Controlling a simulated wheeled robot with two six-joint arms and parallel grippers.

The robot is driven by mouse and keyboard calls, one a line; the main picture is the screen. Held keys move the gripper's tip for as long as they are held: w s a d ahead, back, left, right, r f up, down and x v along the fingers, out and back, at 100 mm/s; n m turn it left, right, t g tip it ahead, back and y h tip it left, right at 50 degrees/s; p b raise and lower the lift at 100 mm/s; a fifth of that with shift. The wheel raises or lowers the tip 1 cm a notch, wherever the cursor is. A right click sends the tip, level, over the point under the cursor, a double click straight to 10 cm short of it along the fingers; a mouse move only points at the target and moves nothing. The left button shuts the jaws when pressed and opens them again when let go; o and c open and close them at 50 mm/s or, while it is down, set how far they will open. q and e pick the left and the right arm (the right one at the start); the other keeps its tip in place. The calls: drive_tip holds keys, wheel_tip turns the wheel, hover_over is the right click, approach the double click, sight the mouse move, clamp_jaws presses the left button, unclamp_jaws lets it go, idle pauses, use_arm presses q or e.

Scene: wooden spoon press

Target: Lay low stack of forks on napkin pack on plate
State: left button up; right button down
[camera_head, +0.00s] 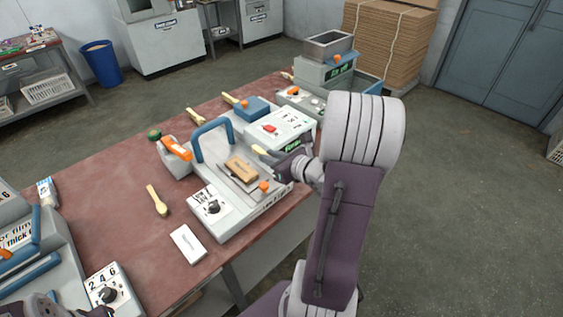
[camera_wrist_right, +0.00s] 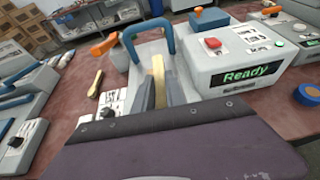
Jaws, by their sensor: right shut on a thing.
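My right gripper (camera_head: 275,156) is shut on a pale wooden piece (camera_head: 259,149), seemingly the low stack of forks. In the right wrist view the wood (camera_wrist_right: 158,75) stands out between the two grey fingers (camera_wrist_right: 162,95); how many pieces it has cannot be told. A brown pack (camera_head: 241,169), seemingly the napkin pack, lies on the grey metal plate (camera_head: 228,180) of the machine with the blue handle. The gripper is just right of the pack and seems above it; the gap cannot be judged. My left gripper (camera_head: 92,312) shows only partly at the bottom left edge.
The blue arched handle (camera_head: 211,128) rises behind the plate. A machine with a green "Ready" display (camera_wrist_right: 250,74) stands beside it. A loose wooden spoon (camera_head: 157,200) and a white pack (camera_head: 188,244) lie on the red tabletop (camera_head: 110,190). Film rollers (camera_head: 30,235) stand at left.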

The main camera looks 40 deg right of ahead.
drive_tip(key=a+r, duration=0.1)
drive_tip(key=b, duration=0.1)
hover_over(242, 169)
drive_tip(key=f, duration=0.6)
drive_tip(key=shift+s+f, duration=0.2)
drive_tip(key=shift+w+f, duration=0.2)
drive_tip(key=shift+w, duration=0.15)
wheel_tip(242, 169, down, 3)
drive_tip(key=shift+s+f, duration=0.1)
drive_tip(key=shift+f, duration=0.1)
drive_tip(key=shift+d+f, duration=0.1)
drive_tip(key=shift+f, duration=0.2)
use_arm(q)
drive_tip(key=shift+w+a+f, duration=0.1)
drive_tip(key=shift+a+f, duration=0.2)
drive_tip(key=shift+f, duration=0.6)
drive_tip(key=shift+b, duration=0.35)
